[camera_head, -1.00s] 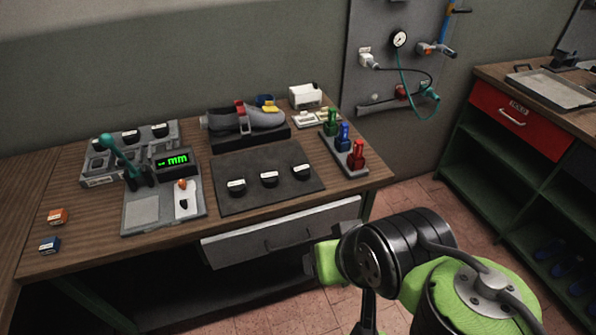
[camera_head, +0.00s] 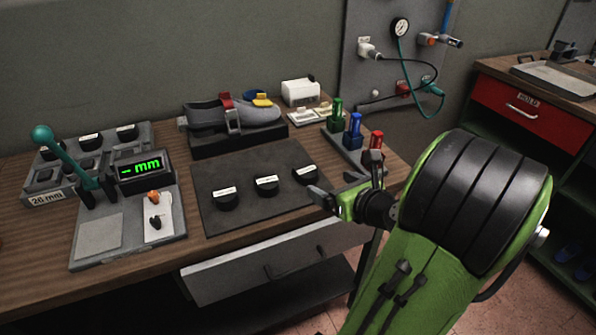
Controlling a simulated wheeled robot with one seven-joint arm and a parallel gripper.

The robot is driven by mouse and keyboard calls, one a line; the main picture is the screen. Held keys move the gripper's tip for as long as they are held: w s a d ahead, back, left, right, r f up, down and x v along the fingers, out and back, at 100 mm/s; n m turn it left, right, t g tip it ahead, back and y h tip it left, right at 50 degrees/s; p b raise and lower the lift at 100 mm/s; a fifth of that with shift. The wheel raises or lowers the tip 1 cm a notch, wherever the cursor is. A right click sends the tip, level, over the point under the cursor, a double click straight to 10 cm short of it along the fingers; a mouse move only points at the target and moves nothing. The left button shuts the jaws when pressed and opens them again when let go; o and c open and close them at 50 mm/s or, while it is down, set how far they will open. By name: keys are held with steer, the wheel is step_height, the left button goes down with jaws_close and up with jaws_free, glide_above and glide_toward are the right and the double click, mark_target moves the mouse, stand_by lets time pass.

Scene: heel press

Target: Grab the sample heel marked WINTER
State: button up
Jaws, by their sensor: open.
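Three black sample heels with white labels stand in a row on a dark mat (camera_head: 250,160): a left heel (camera_head: 227,200), a middle heel (camera_head: 267,188) and a right heel (camera_head: 306,177). The label lettering is too small to read, so I cannot tell which one is marked WINTER. More black heels with labels sit in a grey tray (camera_head: 45,180) at the back left. My gripper (camera_head: 345,180) is open and empty, just right of the right heel, near the bench's front right edge.
A lever press (camera_head: 65,155) with a green mm display (camera_head: 140,168) stands at left. A shoe in a clamp (camera_head: 235,113) is behind the mat. Red, blue and green tools (camera_head: 355,125) stand in a rack close behind my gripper. A drawer (camera_head: 275,262) hangs under the bench front.

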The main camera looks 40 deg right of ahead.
mark_target(310, 174)
steer(key=p+x, duration=0.2)
steer(key=x, duration=0.1)
steer(key=r+p+x, duration=0.1)
steer(key=p, duration=0.1)
steer(key=shift+w+d+f, duration=0.1)
steer(key=shift+w+f, duration=0.1)
steer(key=shift+w, duration=0.35)
steer(key=shift+w+f+p, duration=0.2)
steer(key=shift+w+p, duration=0.05)
steer(key=shift+p, duration=0.15)
steer(key=shift+w+d+f, duration=0.1)
steer(key=shift+w+f, duration=0.05)
steer(key=shift+f, duration=0.05)
steer(key=x, duration=0.5)
steer(key=shift+w+d+f, duration=0.1)
steer(key=shift+w+f, duration=0.05)
steer(key=shift+f, duration=0.35)
